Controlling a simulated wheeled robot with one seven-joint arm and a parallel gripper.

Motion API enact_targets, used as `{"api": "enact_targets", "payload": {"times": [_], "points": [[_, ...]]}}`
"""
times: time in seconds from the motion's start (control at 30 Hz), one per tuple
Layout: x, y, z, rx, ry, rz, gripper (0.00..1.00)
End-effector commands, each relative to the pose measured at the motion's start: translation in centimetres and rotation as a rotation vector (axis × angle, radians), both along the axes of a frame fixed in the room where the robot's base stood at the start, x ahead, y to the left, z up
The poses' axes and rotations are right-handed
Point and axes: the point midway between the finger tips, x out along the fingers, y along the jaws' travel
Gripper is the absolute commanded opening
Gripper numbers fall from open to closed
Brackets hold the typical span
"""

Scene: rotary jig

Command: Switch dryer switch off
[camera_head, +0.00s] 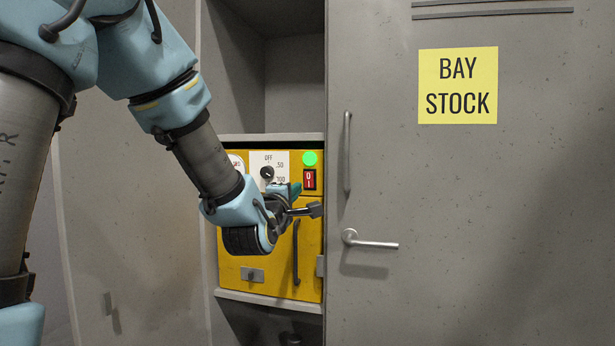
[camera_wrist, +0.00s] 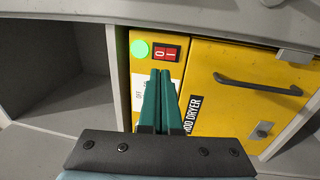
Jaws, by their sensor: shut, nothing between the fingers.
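The dryer (camera_head: 233,270) is a yellow box on a shelf inside the grey cabinet. Its red rocker switch (camera_head: 309,179), marked 0 and I, sits on the upper right of the front under a bright green lamp (camera_head: 310,158). My gripper (camera_head: 296,190) is in front of the dryer, just left of and below the switch in the head view. In the wrist view the green fingers (camera_wrist: 160,78) are shut together and empty, their tips just short of the switch (camera_wrist: 166,53). The lamp (camera_wrist: 140,48) shows beside it. I cannot tell whether the tips touch the panel.
A dial (camera_head: 267,172) is left of the switch, partly near my wrist. A dryer door handle (camera_head: 296,252) is below. The grey door (camera_head: 460,220) labelled BAY STOCK, with its lever handle (camera_head: 368,241), stands close on the right. An empty compartment (camera_wrist: 40,65) lies beside the dryer.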

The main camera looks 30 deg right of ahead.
Motion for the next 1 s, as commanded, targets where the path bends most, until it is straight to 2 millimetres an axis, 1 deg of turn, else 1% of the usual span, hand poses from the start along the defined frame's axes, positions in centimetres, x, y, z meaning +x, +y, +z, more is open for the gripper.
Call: {"api": "enact_targets", "payload": {"times": [0.03, 0.3, 0.5, 0.7, 1.0], "points": [[0.8, -0.8, 0.5, -0.001, 0.003, 0.000, 0.00], [4.8, -4.5, 1.3, -0.001, 0.002, 0.000, 0.00], [6.9, -6.5, 1.6, 0.001, 0.001, -0.001, 0.00], [7.8, -7.2, 1.6, 0.001, 0.000, 0.000, 0.00], [7.8, -7.3, 1.5, 0.001, -0.001, 0.000, 0.00]]}}
